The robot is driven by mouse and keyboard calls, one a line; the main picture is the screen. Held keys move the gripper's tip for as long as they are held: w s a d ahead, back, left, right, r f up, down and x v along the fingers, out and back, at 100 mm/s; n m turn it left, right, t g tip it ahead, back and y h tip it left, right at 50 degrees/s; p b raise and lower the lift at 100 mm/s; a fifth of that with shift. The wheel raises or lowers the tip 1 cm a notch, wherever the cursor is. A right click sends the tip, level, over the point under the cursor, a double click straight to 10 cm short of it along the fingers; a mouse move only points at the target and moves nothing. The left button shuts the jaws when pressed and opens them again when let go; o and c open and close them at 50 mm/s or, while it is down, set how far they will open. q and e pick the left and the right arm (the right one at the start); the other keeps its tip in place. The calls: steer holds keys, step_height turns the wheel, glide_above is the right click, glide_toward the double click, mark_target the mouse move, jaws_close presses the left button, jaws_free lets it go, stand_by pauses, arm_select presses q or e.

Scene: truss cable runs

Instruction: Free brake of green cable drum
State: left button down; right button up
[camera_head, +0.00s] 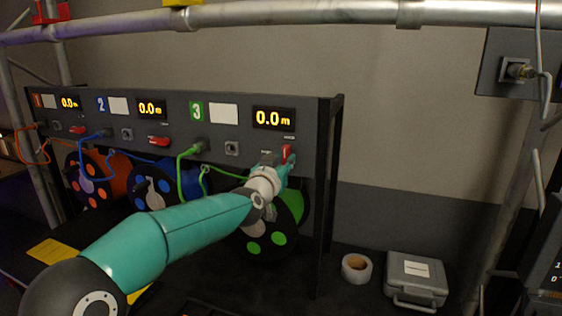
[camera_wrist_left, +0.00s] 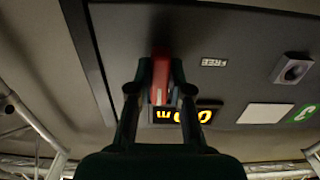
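The green cable drum (camera_head: 287,226) sits under the right end of the dark panel, partly hidden by my left arm. Above it on panel section 3 is the red brake lever (camera_head: 287,152), standing upright. My left gripper (camera_head: 281,170) reaches up to this lever. In the left wrist view the red lever (camera_wrist_left: 160,78) lies between the two fingertips of my left gripper (camera_wrist_left: 160,85), which close in on both sides of it. A FREE label (camera_wrist_left: 214,62) is on the panel beside the lever. My right gripper is not in view.
Orange (camera_head: 92,182) and blue (camera_head: 158,188) drums stand to the left, with sideways red levers above them. A green cable (camera_head: 181,172) hangs from section 3. A tape roll (camera_head: 356,268) and grey case (camera_head: 415,279) lie at right.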

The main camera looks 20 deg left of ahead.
arm_select(q)
steer(key=shift+a, duration=0.1)
steer(key=shift+n+b, duration=1.05)
steer(key=shift+n, duration=0.65)
steer(key=n+b, duration=0.1)
steer(key=n, duration=0.3)
steer(key=shift+n+b, duration=0.3)
steer(key=shift+b, duration=0.05)
steer(key=n+b, duration=0.1)
steer(key=n, duration=0.4)
steer(key=shift+f, duration=0.1)
steer(key=shift+f+n+b, duration=0.1)
steer(key=shift+n+b, duration=0.55)
steer(key=shift+n, duration=1.85)
steer(key=shift+f, duration=0.1)
steer(key=c, duration=1.1)
jaws_free()
